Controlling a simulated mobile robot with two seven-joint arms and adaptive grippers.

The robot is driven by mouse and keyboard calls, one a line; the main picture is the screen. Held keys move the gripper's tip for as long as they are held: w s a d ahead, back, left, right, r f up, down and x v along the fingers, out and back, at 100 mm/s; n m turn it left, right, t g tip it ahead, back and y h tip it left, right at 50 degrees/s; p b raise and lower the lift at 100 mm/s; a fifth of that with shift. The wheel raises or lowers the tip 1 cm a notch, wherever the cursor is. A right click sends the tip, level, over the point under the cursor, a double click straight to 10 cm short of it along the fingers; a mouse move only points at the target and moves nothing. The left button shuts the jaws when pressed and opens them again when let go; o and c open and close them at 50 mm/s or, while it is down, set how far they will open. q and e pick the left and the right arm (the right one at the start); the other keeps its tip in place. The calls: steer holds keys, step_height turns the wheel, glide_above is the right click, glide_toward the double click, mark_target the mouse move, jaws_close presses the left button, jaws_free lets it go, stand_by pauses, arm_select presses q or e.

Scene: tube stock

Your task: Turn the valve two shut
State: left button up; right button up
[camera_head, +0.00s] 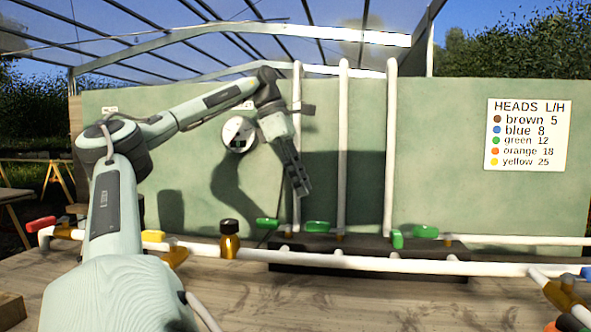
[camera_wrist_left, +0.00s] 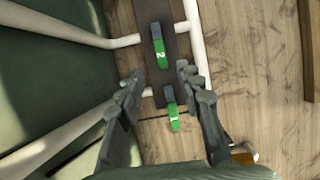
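Valve two's green handle (camera_wrist_left: 159,52) bears a "2" and lies ahead of my left fingertips in the left wrist view. It lies roughly across its short white branch pipe. In the head view it appears to be the second green handle from the left (camera_head: 317,227). Another green handle, marked 1 (camera_wrist_left: 172,107), shows between my left fingers. My left gripper (camera_wrist_left: 158,78) is open, with nothing between its fingers that it touches. In the head view the left gripper (camera_head: 302,189) points down above the row of handles, apart from them. My right gripper is not in view.
A white front pipe (camera_head: 385,264) and upright white pipes (camera_head: 343,150) flank the dark block (camera_wrist_left: 156,14). More green handles (camera_head: 425,232) sit at right. A green panel (camera_head: 450,160) with a sign (camera_head: 527,135) stands behind.

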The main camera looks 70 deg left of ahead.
arm_select(q)
steer(key=v, duration=0.3)
steer(key=shift+r, duration=0.3)
steer(key=shift+f, duration=0.1)
stand_by(0.3)
